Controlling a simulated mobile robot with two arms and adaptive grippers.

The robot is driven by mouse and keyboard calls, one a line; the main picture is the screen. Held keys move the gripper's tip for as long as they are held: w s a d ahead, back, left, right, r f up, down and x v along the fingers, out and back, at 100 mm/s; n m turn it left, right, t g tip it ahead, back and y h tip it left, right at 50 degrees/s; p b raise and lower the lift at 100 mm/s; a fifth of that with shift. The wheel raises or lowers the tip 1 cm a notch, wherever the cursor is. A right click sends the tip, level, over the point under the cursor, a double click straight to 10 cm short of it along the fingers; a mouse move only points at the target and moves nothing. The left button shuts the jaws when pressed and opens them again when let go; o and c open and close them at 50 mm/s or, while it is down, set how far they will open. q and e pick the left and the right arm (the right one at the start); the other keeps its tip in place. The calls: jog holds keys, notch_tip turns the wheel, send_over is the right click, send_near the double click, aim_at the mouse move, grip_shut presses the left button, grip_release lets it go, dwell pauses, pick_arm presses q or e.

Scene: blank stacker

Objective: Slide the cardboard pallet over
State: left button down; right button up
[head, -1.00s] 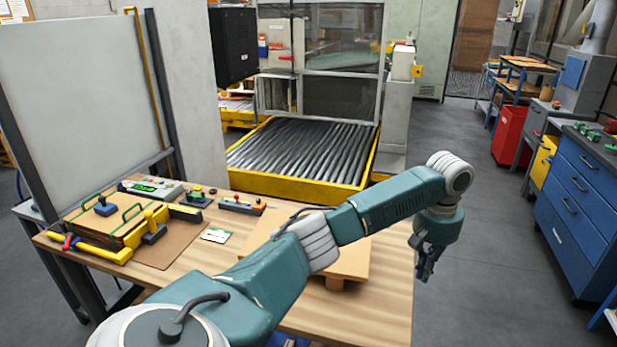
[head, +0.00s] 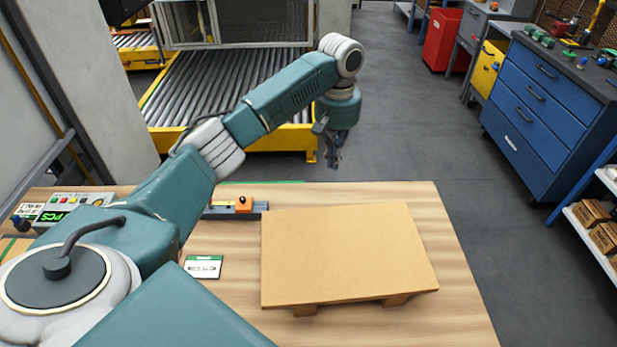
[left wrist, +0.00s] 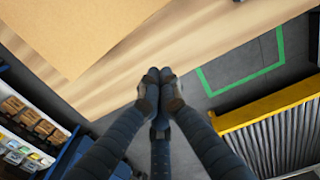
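The cardboard pallet (head: 345,250) lies flat on the wooden table, a tan slab with short feet showing under its front edge. Its corner also shows at the upper left of the left wrist view (left wrist: 80,30). My left gripper (head: 335,163) hangs past the table's back edge, beyond the pallet and apart from it. In the left wrist view its dark fingers (left wrist: 158,78) come together at the tips with nothing between them, and the floor and table edge lie behind. My right gripper is in neither view.
The wooden table (head: 455,290) has bare strips beside and behind the pallet. A small card (head: 204,267) and a grey rail with an orange block (head: 243,205) lie left of it. A roller conveyor (head: 205,90) with a yellow frame stands behind. Blue drawers (head: 550,105) stand at right.

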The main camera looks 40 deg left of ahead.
pick_arm(q)
notch_tip(320, 180, down, 10)
jog(key=shift+r+p, duration=0.2)
jog(key=shift+p, duration=0.9)
jog(key=shift+s+d+f+p, duration=0.1)
jog(key=shift+s+d+p, duration=0.7)
jog(key=shift+s+p, duration=0.2)
jog(key=shift+s+d, duration=0.35)
jog(key=shift+s, duration=0.15)
jog(key=shift+f, duration=0.15)
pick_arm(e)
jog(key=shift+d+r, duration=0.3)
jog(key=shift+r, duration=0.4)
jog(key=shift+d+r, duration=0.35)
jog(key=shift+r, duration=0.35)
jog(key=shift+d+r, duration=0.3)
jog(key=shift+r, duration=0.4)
